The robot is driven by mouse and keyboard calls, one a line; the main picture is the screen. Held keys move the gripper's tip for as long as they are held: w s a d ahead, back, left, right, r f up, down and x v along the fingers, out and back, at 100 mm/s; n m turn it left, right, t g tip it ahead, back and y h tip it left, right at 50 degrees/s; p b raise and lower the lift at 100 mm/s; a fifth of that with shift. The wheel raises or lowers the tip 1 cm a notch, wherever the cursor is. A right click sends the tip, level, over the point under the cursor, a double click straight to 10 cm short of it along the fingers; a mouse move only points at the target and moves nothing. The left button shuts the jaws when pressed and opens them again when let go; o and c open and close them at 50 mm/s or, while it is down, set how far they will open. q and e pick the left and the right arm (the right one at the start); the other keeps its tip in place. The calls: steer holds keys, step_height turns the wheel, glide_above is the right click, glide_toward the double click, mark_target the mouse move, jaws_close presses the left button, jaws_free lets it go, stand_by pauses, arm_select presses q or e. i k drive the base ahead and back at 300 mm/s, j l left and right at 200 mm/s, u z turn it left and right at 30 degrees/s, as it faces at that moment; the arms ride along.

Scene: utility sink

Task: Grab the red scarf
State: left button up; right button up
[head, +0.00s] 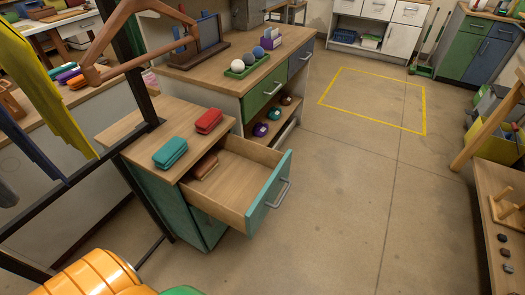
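A small red bundle or case (208,121) with rounded edges lies on the wooden top of a teal drawer cabinet (126,148). It is the clearest red item near me, but I cannot tell whether it is a folded scarf. A similar teal item (170,152) lies to its left and nearer to me. The cabinet's top drawer (240,185) is pulled open. A brown item (205,167) lies inside at its left end. Neither of my grippers is in view.
A yellow cloth (38,85) and a dark blue cloth (30,150) hang from a dark rack at left, near a wooden hanger (140,15). A workbench (215,70) stands behind the cabinet. Floor (340,210) right of the open drawer is clear.

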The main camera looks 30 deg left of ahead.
mark_target(207, 122)
steer(key=u, duration=0.8)
